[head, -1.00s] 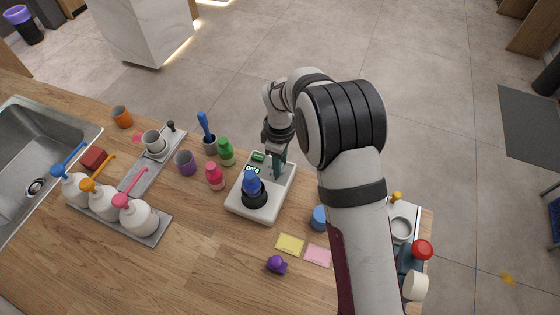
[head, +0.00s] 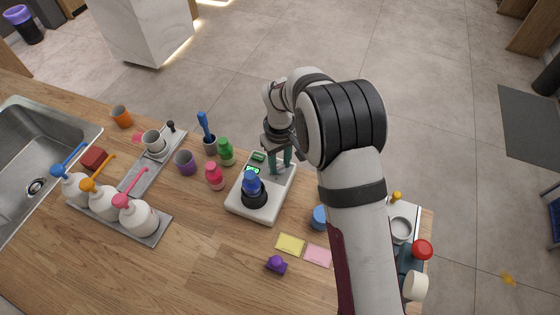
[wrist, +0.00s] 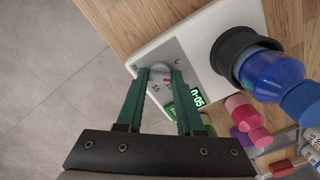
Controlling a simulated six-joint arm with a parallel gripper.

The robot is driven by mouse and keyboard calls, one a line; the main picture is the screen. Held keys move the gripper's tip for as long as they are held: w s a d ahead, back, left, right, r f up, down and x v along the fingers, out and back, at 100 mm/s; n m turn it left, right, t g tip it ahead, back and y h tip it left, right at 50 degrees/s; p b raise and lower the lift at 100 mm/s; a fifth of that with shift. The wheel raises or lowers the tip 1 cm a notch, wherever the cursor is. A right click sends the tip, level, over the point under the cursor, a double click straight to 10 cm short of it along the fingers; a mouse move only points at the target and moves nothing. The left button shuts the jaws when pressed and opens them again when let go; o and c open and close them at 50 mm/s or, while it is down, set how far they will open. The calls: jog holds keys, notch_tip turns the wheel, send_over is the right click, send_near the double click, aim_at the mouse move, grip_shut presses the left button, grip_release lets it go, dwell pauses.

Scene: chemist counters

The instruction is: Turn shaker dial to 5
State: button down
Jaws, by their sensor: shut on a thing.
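The shaker (head: 276,195) is a white box on the wooden counter, with a blue-capped bottle (head: 252,184) in its black holder. In the wrist view, the shaker's small grey dial (wrist: 160,73) sits between the green fingertips of my gripper (wrist: 159,78), which is shut on it. A number 15 is printed beside the dial; a red mark shows near the right finger. The green display (wrist: 197,98) appears to read 0:05. In the head view, my gripper (head: 281,170) reaches down onto the shaker's far right end, and the dial is hidden.
A pink bottle (head: 215,177) and a green bottle (head: 226,153) stand left of the shaker. Yellow notes (head: 290,244) and a purple stamp-like object (head: 276,265) lie in front. Pump bottles (head: 138,218) stand on a tray near the sink (head: 45,150). The front counter is mostly clear.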

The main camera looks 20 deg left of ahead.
aim_at(280, 166)
jog(key=shift+m, duration=0.5)
jog(key=c, duration=0.5)
grip_release()
jog(key=shift+c, duration=0.2)
notch_tip(280, 166, up, 16)
